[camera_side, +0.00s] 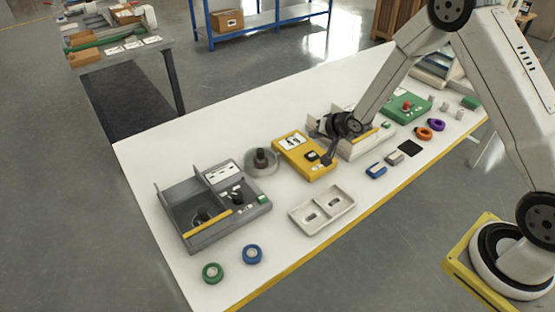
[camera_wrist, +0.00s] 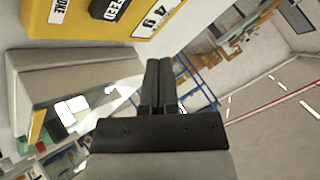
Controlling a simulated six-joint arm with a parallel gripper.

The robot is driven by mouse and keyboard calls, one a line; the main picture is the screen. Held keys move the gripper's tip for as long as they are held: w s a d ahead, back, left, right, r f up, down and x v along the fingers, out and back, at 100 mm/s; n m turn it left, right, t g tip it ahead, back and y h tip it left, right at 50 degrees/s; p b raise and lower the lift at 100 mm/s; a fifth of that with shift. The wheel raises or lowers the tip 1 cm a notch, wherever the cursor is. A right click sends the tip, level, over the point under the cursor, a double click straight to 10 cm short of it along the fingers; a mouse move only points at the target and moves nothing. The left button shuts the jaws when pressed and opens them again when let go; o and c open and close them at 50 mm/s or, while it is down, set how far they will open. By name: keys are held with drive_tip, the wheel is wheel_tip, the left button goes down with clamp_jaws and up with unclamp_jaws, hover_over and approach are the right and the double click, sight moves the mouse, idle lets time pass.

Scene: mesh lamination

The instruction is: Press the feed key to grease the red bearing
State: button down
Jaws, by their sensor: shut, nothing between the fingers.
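A yellow box (camera_side: 294,153) with a white number label stands mid-table in the side view. The feed key also shows small and dark in the side view (camera_side: 312,156). I cannot pick out a red bearing.
Left of the yellow box are a round dish (camera_side: 262,168) and a grey open fixture (camera_side: 190,238). A pale two-pocket tray (camera_side: 345,194) lies in front. A pale walled fixture (camera_side: 372,146) and green box (camera_side: 418,107) stand right. Coloured rings lie nearby.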

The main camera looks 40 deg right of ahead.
sight(309, 154)
drive_tip(key=shift+r, duration=0.1)
wheel_tip(309, 154, up, 4)
drive_tip(key=shift+f, duration=0.15)
idle(0.5)
drive_tip(key=shift+f, duration=0.2)
drive_tip(key=shift+f, duration=4.2)
drive_tip(key=shift+f, duration=1.05)
idle(0.5)
drive_tip(key=shift+r, duration=1)
